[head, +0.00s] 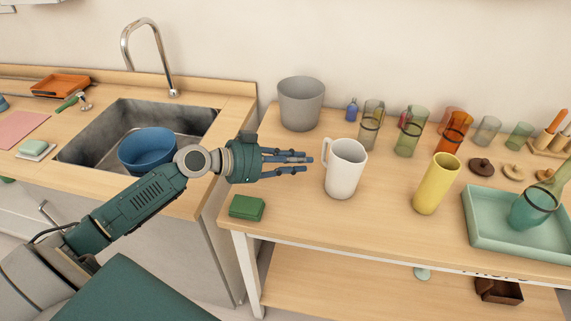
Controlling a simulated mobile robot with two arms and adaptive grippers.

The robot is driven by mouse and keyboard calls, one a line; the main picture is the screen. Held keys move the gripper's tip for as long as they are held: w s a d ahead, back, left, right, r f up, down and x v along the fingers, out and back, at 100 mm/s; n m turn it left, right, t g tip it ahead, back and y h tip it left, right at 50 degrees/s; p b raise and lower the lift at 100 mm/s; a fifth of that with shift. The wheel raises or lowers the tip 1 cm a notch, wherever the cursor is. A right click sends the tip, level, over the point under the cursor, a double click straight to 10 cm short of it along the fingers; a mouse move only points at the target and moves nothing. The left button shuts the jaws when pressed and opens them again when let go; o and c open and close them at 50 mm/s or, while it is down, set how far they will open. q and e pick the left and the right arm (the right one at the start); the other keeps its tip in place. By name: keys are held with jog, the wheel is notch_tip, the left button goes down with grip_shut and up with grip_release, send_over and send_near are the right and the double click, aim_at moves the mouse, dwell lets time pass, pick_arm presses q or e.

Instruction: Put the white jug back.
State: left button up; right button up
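The white jug (346,172) stands upright on the wooden shelf top (300,230), its handle on the left side. My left gripper (304,163) comes in from the left, level with the jug's handle. Its dark fingers are spread apart with nothing between them. The fingertips end just left of the handle, and a small gap seems to show between them. My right gripper is not in the picture.
A grey bucket (301,104) stands behind the gripper, a green box (247,208) in front. Right of the jug are a yellow vase (437,184), several coloured glasses and a mint tray (482,232). The sink (105,127) at left holds a blue bowl (148,150).

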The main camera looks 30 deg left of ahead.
pick_arm(q)
jog(key=v, duration=0.3)
jog(key=shift+s+a+r+b, duration=0.1)
jog(key=shift+s+a+b, duration=0.1)
jog(key=shift+s+b, duration=0.15)
jog(key=shift+s+a+r, duration=0.15)
jog(key=shift+s+r, duration=0.1)
jog(key=shift+f, duration=0.1)
